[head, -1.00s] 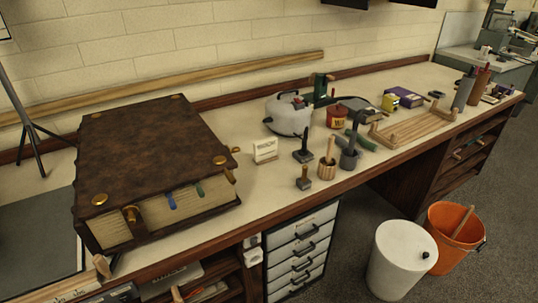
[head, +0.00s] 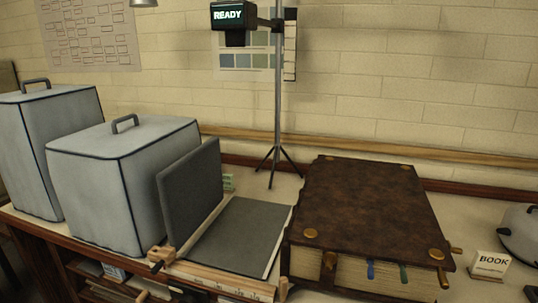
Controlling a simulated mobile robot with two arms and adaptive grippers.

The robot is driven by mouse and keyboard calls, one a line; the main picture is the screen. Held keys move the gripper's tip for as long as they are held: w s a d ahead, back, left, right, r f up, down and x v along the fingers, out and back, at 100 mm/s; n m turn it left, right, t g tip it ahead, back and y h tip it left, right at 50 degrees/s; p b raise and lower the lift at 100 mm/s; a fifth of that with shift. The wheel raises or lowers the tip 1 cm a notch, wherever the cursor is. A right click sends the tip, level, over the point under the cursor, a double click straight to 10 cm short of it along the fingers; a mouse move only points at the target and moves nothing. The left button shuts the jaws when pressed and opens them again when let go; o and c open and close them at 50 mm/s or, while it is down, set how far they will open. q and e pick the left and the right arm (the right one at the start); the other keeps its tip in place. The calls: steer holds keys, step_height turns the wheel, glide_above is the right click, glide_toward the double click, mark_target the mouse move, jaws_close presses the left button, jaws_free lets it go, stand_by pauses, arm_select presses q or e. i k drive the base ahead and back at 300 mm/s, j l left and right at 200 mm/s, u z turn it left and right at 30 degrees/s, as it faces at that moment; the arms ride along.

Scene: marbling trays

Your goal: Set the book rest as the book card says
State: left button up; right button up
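The book rest (head: 190,192) appears to be the dark grey panel standing tilted up at the left of a flat grey board (head: 240,232). A wooden strip with scale marks (head: 215,279) and a wooden knob (head: 158,257) run along its front. The book card (head: 491,264) is a small white card headed "BOOK"; its smaller text is too small to read. A large brown leather book (head: 370,205) with brass studs lies closed between the rest and the card. Neither of my grippers is in view.
Two grey covered boxes with handles (head: 125,180) (head: 45,140) stand left of the rest. A tripod stand (head: 277,110) behind carries a display reading "READY" (head: 228,16). A grey rounded pot (head: 522,232) is cut off at the right edge.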

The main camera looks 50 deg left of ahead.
mark_target(190, 189)
steer(key=u, duration=2)
steer(key=k, duration=0.05)
